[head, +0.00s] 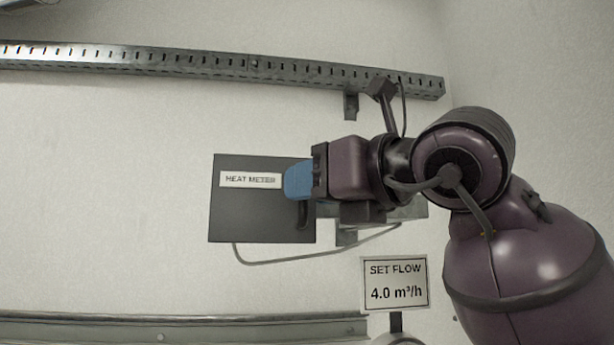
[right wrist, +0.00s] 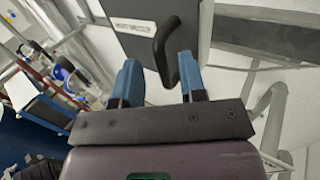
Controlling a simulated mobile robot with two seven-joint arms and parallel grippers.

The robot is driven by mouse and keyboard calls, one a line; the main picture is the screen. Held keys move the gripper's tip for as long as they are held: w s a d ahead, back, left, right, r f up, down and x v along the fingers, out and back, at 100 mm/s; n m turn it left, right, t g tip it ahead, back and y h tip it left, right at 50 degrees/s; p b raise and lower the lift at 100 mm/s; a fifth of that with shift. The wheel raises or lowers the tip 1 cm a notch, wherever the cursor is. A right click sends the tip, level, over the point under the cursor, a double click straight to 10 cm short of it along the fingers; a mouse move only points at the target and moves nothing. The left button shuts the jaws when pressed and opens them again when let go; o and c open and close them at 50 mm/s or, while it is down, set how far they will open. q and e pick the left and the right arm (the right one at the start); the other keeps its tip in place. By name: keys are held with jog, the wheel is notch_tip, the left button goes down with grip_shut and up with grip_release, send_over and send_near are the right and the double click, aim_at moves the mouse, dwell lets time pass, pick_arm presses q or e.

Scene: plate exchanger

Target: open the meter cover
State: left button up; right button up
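The meter cover (head: 262,222) is a dark grey flat panel with a white "HEAT METER" label, seen on the wall in the head view. It also shows at the top of the right wrist view (right wrist: 185,12). Its black bar handle (right wrist: 160,45) stands out near the cover's right edge; in the head view the handle (head: 303,216) is partly hidden by my gripper. My right gripper (head: 298,181) has its blue fingers at the cover's right side. In the right wrist view the fingers (right wrist: 158,68) are apart, with the handle between them, nearer the right finger. My left gripper is not in view.
A slotted metal rail (head: 200,63) runs along the wall above the cover. A "SET FLOW 4.0 m³/h" sign (head: 395,284) stands below right of it. A thin grey cable (head: 290,260) loops under the cover. The wall left of the cover is clear.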

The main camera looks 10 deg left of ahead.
jog(key=shift+w+a, duration=0.45)
jog(key=shift+a, duration=0.05)
grip_shut()
